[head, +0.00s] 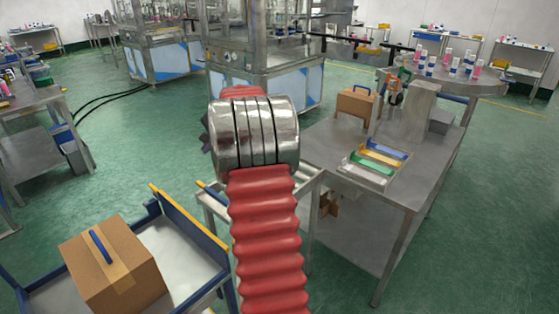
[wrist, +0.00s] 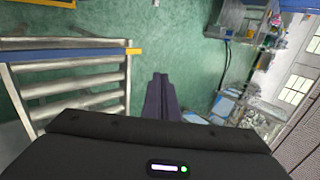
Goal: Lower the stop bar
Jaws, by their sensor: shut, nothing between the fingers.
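A blue bar with a yellow end (wrist: 75,54) crosses the metal roller frame (wrist: 128,85) at the left of the wrist view; it looks like the stop bar. In the head view a short blue bar (head: 213,195) shows just left of my red arm, probably the same one. My gripper (wrist: 160,77) is shut and empty, its dark fingers together over the green floor, to the right of the bar's yellow end and apart from it. In the head view my arm hides most of the gripper and much of the roller frame.
A blue-railed cart (head: 190,225) with a cardboard box (head: 112,265) stands at the lower left. A steel table (head: 340,150) to the right holds another box (head: 355,103) and coloured trays (head: 375,163). A machine cabinet (head: 300,85) stands behind my arm. Green floor is open at left.

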